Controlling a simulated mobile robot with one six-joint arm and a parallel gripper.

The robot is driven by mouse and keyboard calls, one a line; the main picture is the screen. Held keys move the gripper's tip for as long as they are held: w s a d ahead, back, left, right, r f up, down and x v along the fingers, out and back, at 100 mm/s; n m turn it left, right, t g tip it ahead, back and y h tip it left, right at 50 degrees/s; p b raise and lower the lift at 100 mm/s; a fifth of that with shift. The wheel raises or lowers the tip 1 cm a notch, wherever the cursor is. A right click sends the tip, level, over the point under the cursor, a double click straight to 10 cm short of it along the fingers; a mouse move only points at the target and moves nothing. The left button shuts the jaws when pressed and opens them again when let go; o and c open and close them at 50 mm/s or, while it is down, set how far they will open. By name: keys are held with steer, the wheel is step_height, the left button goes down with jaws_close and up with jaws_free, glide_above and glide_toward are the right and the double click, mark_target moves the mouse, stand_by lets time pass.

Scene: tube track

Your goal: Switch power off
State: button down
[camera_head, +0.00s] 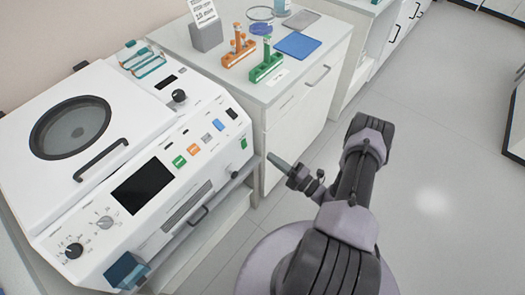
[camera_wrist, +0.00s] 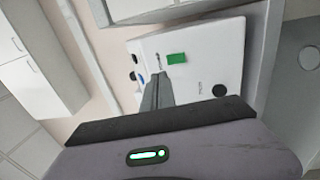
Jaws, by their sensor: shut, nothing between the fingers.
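A white benchtop machine (camera_head: 120,150) with a round-windowed lid stands at the left of the head view. Its front panel has a dark screen, knobs and coloured buttons. A small green switch-like patch (camera_head: 243,143) sits at the panel's right end. In the wrist view a green rectangle (camera_wrist: 176,58) shows on a white face of the machine, just beyond the fingertips. I cannot read any on or off marking. My gripper (camera_head: 271,158) is shut and empty, pointing left towards the machine's right end, with a small gap seen between them. Its closed fingers also show in the wrist view (camera_wrist: 155,82).
A white cabinet (camera_head: 300,110) behind the gripper carries an orange tube rack (camera_head: 238,52), a green tube rack (camera_head: 267,67) and a blue pad (camera_head: 297,45). A lid handle (camera_head: 100,160) stands out from the machine. The floor (camera_head: 440,150) at right is clear.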

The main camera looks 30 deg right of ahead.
steer(key=shift+s+d+r, duration=0.15)
steer(key=shift+s+d, duration=0.15)
steer(key=shift+s, duration=0.55)
steer(key=shift+s+d+r, duration=0.1)
steer(key=shift+s+d, duration=0.15)
steer(key=shift+s, duration=0.6)
steer(key=a+r+n+g+y, duration=0.3)
steer(key=a+r+n+g, duration=0.5)
steer(key=r+n, duration=0.4)
steer(key=a+r+n+g+y, duration=0.3)
steer(key=a+r+n+g, duration=0.55)
steer(key=r+n, duration=0.4)
steer(key=s+a+r+n+t+h, duration=0.2)
steer(key=s+r+n+h, duration=0.3)
steer(key=n, duration=0.5)
steer(key=s+a+r+n+t+h, duration=0.2)
steer(key=s+r+n+h, duration=0.3)
steer(key=n, duration=0.6)
steer(key=s+a+r, duration=0.1)
steer(key=s+r, duration=0.1)
steer(key=s, duration=0.1)
steer(key=shift+a+r+h+b, duration=0.25)
steer(key=shift+h+b, duration=0.05)
steer(key=shift+b, duration=0.1)
